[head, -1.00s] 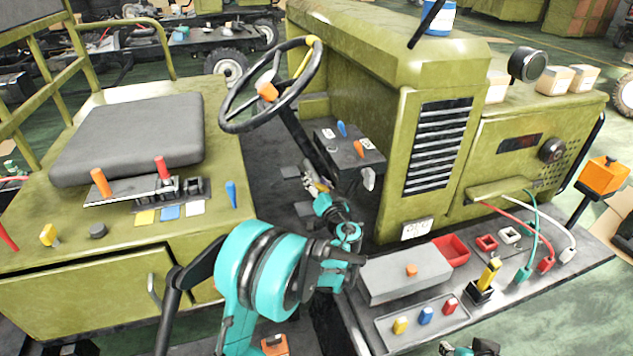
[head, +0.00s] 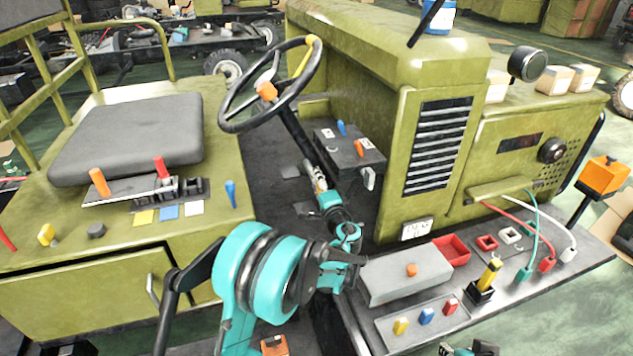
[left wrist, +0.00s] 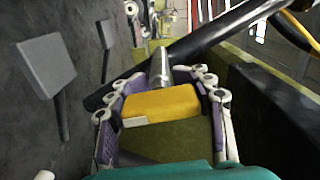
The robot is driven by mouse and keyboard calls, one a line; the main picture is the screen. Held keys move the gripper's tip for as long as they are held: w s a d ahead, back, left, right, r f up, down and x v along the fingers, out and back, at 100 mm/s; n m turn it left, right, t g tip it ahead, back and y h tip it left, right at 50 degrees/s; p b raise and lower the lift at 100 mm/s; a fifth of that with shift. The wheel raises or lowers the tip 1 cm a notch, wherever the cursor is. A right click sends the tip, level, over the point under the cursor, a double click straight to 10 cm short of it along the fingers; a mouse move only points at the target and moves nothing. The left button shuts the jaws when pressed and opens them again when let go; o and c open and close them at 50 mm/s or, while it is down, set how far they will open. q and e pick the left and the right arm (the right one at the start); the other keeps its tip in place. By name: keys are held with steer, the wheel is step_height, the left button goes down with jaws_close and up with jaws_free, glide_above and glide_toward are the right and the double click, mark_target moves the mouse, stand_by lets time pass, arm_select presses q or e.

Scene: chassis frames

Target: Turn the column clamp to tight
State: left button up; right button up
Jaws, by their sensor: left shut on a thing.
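The column clamp shows in the left wrist view as a yellow grip (left wrist: 160,104) on a short silver shaft (left wrist: 160,68). The shaft meets the black steering column (left wrist: 205,40), which crosses the view at a slant. My left gripper (left wrist: 162,90) is shut on the yellow grip, with a purple-and-white finger on each side. In the head view, the left gripper (head: 320,180) is at the lower steering column (head: 297,137), below the wheel (head: 227,118). The clamp is too small there to read its setting. Part of my right gripper (head: 472,349) shows at the bottom edge.
A black console (head: 338,140) with small levers stands right of the column. Flat pedals (left wrist: 47,65) are on the left in the wrist view. The seat (head: 130,135) is to the left. A grey box (head: 405,275) and a parts tray (head: 398,343) lie on the right-hand step.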

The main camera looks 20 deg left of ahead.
arm_select(q)
steer(key=shift+m, duration=0.6)
steer(key=o, duration=1.3)
steer(key=v, duration=1.2)
